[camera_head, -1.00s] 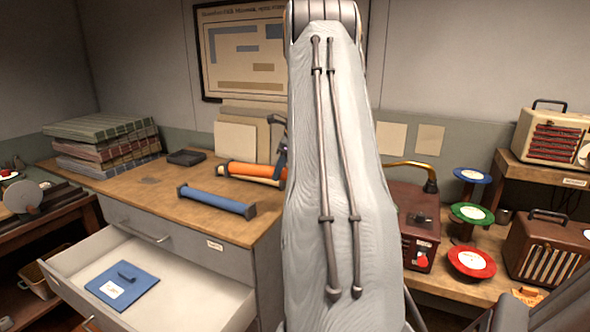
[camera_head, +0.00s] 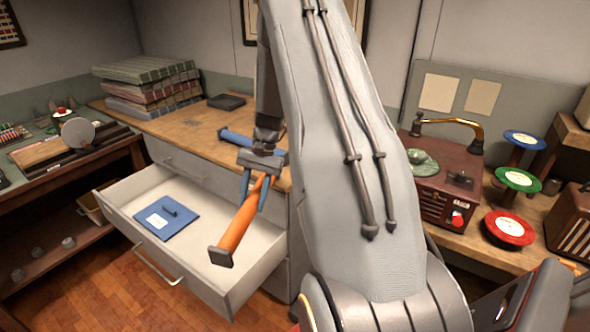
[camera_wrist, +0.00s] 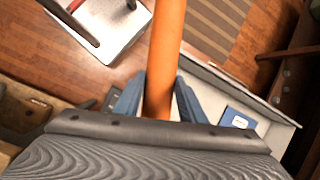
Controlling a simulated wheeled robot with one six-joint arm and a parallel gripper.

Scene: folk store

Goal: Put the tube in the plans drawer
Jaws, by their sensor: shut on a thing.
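An orange tube (camera_head: 240,226) with dark end caps is held between the blue fingers of my gripper (camera_head: 256,190). It slants down toward the front, above the right part of the open drawer (camera_head: 245,284). In the wrist view the tube (camera_wrist: 166,58) runs up from between the fingers (camera_wrist: 160,105). The drawer is pulled out of the grey cabinet and holds a flat blue folder-like piece (camera_head: 167,222) at its left. The drawer (camera_wrist: 270,112) also shows at the right of the wrist view. My arm hides part of the cabinet.
A blue tube (camera_head: 236,139) lies on the wooden cabinet top, partly behind my gripper. Stacked plaid boxes (camera_head: 150,82) and a small black box (camera_head: 227,101) stand there too. The drawer's middle floor is clear. A brown radio-like box (camera_head: 440,185) and coloured reels (camera_head: 509,229) are at the right.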

